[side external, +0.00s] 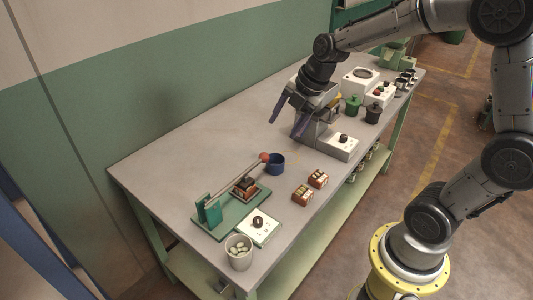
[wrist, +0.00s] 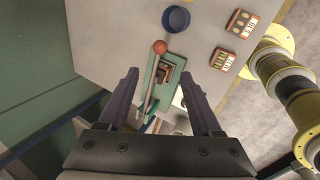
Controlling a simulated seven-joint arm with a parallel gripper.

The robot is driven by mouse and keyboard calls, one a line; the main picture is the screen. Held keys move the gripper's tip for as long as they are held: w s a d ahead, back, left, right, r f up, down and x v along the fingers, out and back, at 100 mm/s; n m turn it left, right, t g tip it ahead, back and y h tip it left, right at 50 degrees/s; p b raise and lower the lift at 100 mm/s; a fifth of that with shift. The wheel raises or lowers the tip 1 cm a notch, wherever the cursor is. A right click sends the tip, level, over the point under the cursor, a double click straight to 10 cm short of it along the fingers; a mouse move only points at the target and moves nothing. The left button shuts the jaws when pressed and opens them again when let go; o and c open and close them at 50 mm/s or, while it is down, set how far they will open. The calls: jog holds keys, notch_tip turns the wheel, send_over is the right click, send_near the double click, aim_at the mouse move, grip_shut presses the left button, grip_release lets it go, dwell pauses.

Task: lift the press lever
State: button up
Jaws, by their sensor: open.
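The press lever (side external: 235,177) is a long pale bar with a red-orange ball knob (side external: 264,157) at its end. It slopes up from a green bracket (side external: 210,211) on a green base plate (side external: 258,190). In the wrist view the lever (wrist: 151,88) shows between my fingers, with its knob (wrist: 160,47) beyond the fingertips. A dark and brown block (side external: 245,187) sits on the plate beneath the lever. My gripper (side external: 287,120) is open and empty, above the table and up and to the right of the knob. It also shows in the wrist view (wrist: 161,78).
A dark blue bowl (side external: 275,165) stands close beside the knob. Two small boxes (side external: 302,195) (side external: 318,178) lie near the front edge. A white plate with a dark ring (side external: 258,224) and a cup (side external: 239,254) stand by the press. The table's back left is clear.

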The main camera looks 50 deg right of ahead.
aim_at(266, 155)
jog(key=x, duration=1.3)
jog(key=shift+w+d+f, duration=0.1)
jog(key=shift+f, duration=0.15)
grip_shut()
dwell(1.0)
